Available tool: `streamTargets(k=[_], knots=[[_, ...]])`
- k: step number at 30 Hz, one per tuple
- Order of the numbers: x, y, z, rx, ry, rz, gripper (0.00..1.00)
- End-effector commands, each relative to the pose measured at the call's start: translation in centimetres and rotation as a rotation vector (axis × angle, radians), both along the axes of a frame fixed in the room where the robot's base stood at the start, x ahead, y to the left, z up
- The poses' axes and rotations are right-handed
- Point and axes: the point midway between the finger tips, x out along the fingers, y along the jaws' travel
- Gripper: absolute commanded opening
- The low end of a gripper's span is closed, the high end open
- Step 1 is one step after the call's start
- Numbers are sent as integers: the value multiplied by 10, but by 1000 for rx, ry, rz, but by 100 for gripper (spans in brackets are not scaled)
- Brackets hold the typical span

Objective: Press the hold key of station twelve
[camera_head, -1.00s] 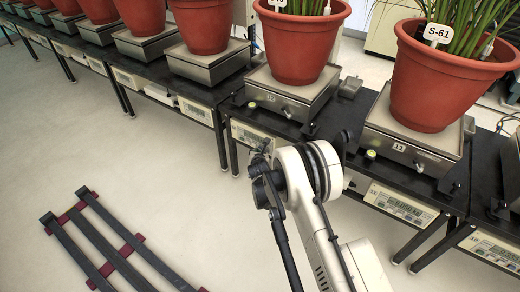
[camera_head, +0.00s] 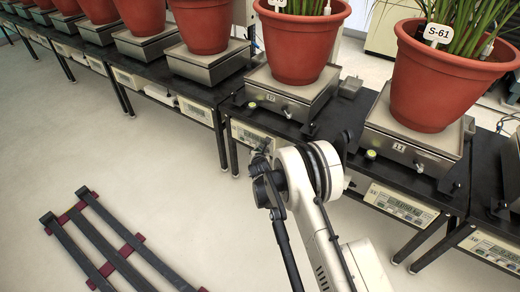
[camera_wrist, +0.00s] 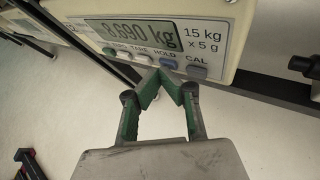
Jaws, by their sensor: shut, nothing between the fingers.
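In the wrist view, a cream scale panel (camera_wrist: 237,35) has a display (camera_wrist: 132,35) reading 8.690 kg and a row of keys under it. The hold key (camera_wrist: 168,65) is bluish, below the word HOLD, between the tare key (camera_wrist: 143,59) and the grey cal key (camera_wrist: 197,71). My gripper (camera_wrist: 166,75) has its green-padded fingers shut and empty, tips together right at the hold key's lower edge. I cannot tell whether they touch it. In the head view, my arm partly covers a panel (camera_head: 243,133) below a scale (camera_head: 292,98) whose number plate is too small to read surely.
Red pots with plants stand on scales along black tables. The scale to the right (camera_head: 418,145) is marked 11 and carries the pot (camera_head: 425,90) tagged S-61. A rack of dark bars (camera_head: 110,245) lies on the floor at lower left. The floor between is clear.

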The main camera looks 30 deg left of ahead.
Motion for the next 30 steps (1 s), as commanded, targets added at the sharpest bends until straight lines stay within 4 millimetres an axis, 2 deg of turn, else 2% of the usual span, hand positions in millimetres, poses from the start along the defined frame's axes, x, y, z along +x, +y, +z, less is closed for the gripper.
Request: streamTargets(k=[9,22,30], knots=[[-14,0,0,-1,1,0,0],[-18,0,0,0,0,0,0],[-38,0,0,-1,0,2,0]])
